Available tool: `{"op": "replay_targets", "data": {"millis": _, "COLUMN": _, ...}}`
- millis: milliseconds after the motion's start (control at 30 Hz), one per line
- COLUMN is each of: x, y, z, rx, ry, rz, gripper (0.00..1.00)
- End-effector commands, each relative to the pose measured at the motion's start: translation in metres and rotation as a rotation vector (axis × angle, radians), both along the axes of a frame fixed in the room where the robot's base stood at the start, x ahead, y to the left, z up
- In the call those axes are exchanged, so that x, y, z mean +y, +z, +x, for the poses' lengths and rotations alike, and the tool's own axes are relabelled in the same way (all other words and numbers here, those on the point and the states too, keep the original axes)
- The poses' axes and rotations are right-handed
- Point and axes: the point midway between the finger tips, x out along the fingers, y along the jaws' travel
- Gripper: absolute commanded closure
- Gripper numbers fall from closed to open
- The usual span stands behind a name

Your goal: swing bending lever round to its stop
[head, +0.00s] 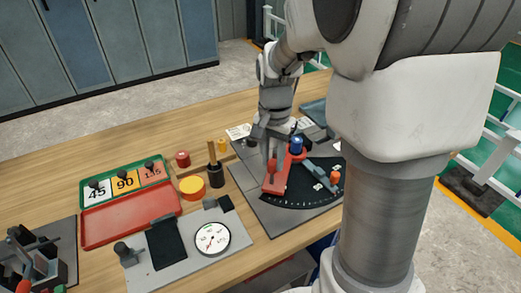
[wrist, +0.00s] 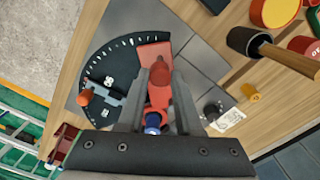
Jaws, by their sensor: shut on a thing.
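The red bending lever (head: 274,186) lies over the black quarter-round scale plate (head: 300,194), near its left end in the head view. In the wrist view the lever's red end (wrist: 152,54) shows beyond my fingers. My gripper (head: 271,155) is over the lever, shut on its upright red handle (wrist: 159,85); the fingers cover part of it. A blue-topped pivot (head: 297,145) stands at the lever's inner end. A grey-blue arm (head: 320,172) with an orange knob (head: 335,177) lies across the scale, apart from the lever. I cannot tell which part is the stop.
A dial gauge (head: 212,238) sits on a grey plate in front. A red tray (head: 130,213) and number cards (head: 124,183) lie farther left.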

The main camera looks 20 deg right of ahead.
Motion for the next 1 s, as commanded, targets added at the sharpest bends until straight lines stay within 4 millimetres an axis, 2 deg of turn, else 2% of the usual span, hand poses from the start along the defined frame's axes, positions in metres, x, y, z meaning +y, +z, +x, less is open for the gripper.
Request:
{"op": "replay_targets", "data": {"millis": 200, "x": -0.024, "y": 0.001, "z": -0.021, "rx": -0.001, "ry": 0.199, "rz": -0.001, "gripper": 1.0}}
{"op": "replay_targets", "data": {"millis": 500, "x": -0.06, "y": 0.0, "z": -0.04, "rx": -0.001, "ry": 0.479, "rz": -0.001, "gripper": 1.0}}
{"op": "replay_targets", "data": {"millis": 800, "x": -0.093, "y": 0.001, "z": -0.047, "rx": -0.001, "ry": 0.716, "rz": -0.001, "gripper": 1.0}}
{"op": "replay_targets", "data": {"millis": 1000, "x": -0.108, "y": 0.0, "z": -0.048, "rx": -0.001, "ry": 0.819, "rz": -0.002, "gripper": 1.0}}
